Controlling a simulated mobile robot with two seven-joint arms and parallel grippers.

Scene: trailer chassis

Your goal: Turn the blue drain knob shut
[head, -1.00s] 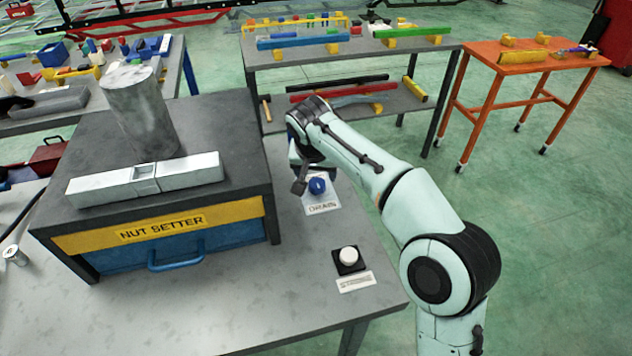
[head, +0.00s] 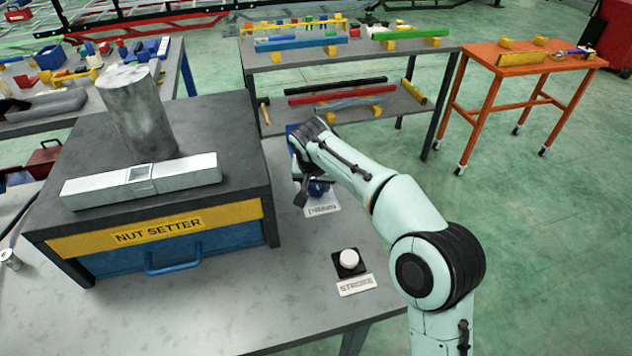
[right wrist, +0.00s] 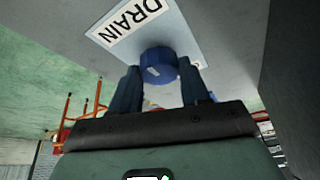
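The blue drain knob (head: 317,188) sits on a white plate (head: 324,209) marked DRAIN, on the grey bench top right of the nut setter box. My right gripper (head: 304,188) is down at the knob and partly covers it in the head view. In the right wrist view, the knob (right wrist: 158,65) with a small white mark lies between the tips of my right gripper's two dark fingers (right wrist: 160,80). The fingers stand apart, one on each side of it; I cannot tell whether they touch it. My left gripper is not in view.
A white button on a black base (head: 348,260) with a label is nearer on the bench. The nut setter box (head: 255,200) stands close left of the knob, carrying a metal cylinder (head: 137,110) and a pale bar (head: 190,174).

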